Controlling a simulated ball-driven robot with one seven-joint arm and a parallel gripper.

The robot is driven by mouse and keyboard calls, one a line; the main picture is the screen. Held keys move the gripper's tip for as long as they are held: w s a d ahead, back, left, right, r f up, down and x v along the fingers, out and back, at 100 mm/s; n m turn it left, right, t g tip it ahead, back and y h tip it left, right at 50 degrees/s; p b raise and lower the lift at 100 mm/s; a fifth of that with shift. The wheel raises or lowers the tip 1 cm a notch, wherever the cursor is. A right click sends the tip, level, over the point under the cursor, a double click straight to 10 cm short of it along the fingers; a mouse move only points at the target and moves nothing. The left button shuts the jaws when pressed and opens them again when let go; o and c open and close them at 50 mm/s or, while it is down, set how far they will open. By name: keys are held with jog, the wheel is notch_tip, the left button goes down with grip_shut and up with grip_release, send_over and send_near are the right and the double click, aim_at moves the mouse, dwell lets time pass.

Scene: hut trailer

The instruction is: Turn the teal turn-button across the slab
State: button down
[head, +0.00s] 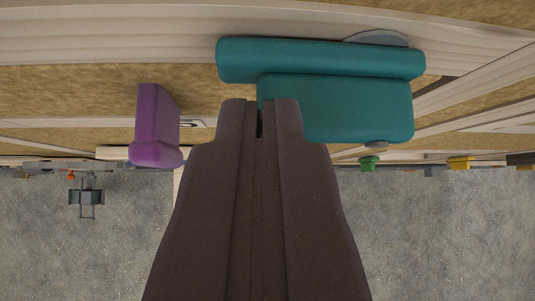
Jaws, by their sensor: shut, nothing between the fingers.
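The teal turn-button (335,108) is in the upper middle of the head view. Part of the block's left side is hidden by the fingers. I cannot clearly make out the slab.
A purple handle-like piece (157,120) stands left of my gripper. Pale ribbed trim (110,40) and tan panels (70,92) fill the upper part. Below is open grey ground (440,235). A small green thing (368,163) and a yellow one (460,162) show far off.

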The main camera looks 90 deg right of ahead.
jog(key=shift+w+f, duration=0.1)
notch_tip(320, 180, down, 7)
jog(key=n+g+h+b, duration=0.6)
jog(key=h+b, duration=0.1)
jog(key=shift+s+d+h, duration=0.2)
jog(key=shift+s+h, duration=0.1)
jog(key=shift+h, duration=0.1)
dwell(0.3)
jog(key=shift+w, duration=0.15)
